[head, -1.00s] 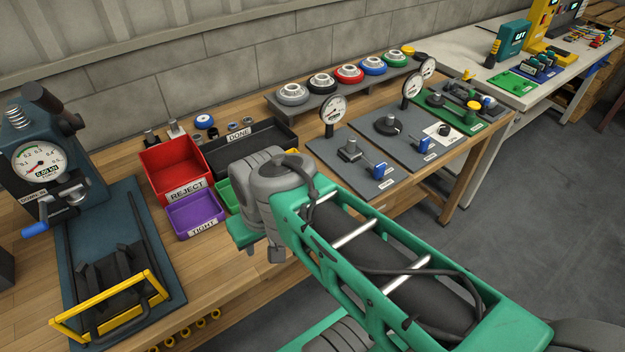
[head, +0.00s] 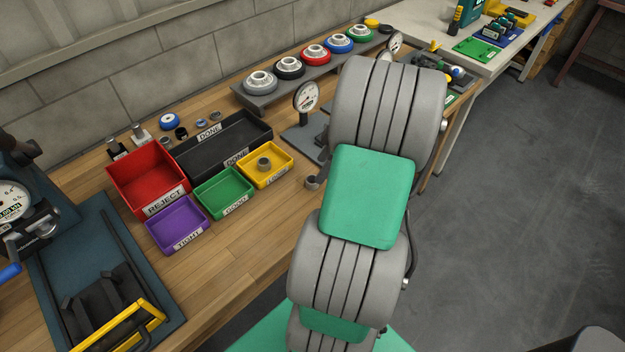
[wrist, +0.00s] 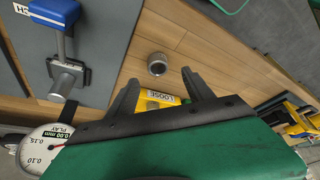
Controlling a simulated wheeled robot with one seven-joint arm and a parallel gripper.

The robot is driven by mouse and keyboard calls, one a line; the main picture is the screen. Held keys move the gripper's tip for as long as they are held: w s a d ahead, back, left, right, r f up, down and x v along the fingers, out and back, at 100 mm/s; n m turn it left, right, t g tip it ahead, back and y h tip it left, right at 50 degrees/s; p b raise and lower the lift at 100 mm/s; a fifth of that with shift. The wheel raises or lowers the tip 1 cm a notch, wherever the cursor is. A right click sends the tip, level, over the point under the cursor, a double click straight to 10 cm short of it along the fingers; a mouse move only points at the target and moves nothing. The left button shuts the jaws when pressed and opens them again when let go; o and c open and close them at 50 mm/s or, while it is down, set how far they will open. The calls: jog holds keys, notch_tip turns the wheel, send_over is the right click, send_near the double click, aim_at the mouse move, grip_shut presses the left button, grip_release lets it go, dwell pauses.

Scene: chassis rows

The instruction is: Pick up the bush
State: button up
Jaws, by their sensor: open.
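A small grey bush (head: 312,182), a short hollow cylinder, stands on the wooden bench right of the yellow tray, close beside my arm in the head view. In the wrist view the bush (wrist: 157,64) sits on bare wood, just beyond my fingertips and roughly between their lines. My gripper (wrist: 160,78) is open and empty, with two dark fingers apart; in the head view it is hidden behind my arm. A similar grey bush (head: 264,163) lies in the yellow LOOSE tray (head: 284,171).
Red REJECT (head: 150,178), purple TIGHT (head: 178,224), green (head: 224,192) and black DONE (head: 225,143) trays stand left. In the wrist view, a gauge (wrist: 42,148) and a blue-handled fixture (wrist: 63,75) are close at left. A press (head: 20,195) is far left.

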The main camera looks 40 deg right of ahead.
aim_at(314, 177)
jog(key=p+x, duration=0.1)
jog(key=x, duration=0.5)
jog(key=shift+w+f, duration=0.2)
jog(key=shift+f, duration=0.2)
jog(key=shift+d, duration=0.1)
grip_shut()
